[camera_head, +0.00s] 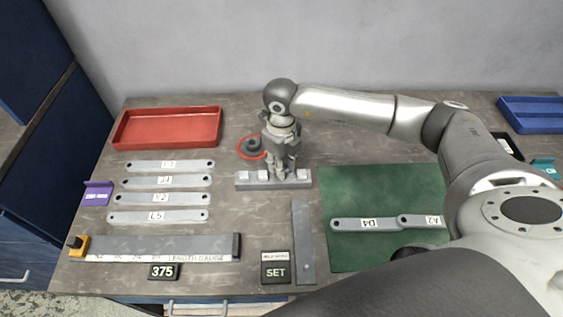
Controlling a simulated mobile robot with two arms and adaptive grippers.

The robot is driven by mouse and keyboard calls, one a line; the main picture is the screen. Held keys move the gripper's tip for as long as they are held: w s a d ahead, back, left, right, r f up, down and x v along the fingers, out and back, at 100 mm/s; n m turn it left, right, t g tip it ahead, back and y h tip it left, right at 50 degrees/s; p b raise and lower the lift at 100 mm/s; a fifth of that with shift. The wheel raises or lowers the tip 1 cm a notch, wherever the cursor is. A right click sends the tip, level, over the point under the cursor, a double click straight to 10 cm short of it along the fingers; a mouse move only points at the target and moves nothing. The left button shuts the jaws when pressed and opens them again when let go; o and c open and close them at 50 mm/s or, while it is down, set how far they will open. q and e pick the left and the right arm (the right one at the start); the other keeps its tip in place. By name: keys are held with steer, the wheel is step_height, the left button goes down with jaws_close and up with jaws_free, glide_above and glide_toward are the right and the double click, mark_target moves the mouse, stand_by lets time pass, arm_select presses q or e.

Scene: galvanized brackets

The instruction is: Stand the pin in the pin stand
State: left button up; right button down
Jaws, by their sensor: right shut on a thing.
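The pin stand (248,182) is a grey metal block with pale labels along it, lying on the bench near the middle. My right gripper (281,172) points down over the right half of the stand, its fingertips at or just above its top. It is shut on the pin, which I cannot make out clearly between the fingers. Whether the pin's lower end is inside a hole of the stand cannot be seen. My left gripper is not in view.
A red tray (168,143) and several labelled brackets (160,199) lie left. A length gauge (165,244) lies in front. A dark round part in a red ring (252,155) stands behind the stand. A green mat (352,190) with two joined brackets (366,224) lies right.

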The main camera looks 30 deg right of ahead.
steer(key=shift+f+b, duration=1.2)
steer(key=shift+f, duration=0.1)
steer(key=c, duration=1.2)
jaws_free()
steer(key=shift+o, duration=0.2)
step_height(320, 180, up, 12)
steer(key=shift+s+f, duration=0.1)
steer(key=shift+s, duration=0.05)
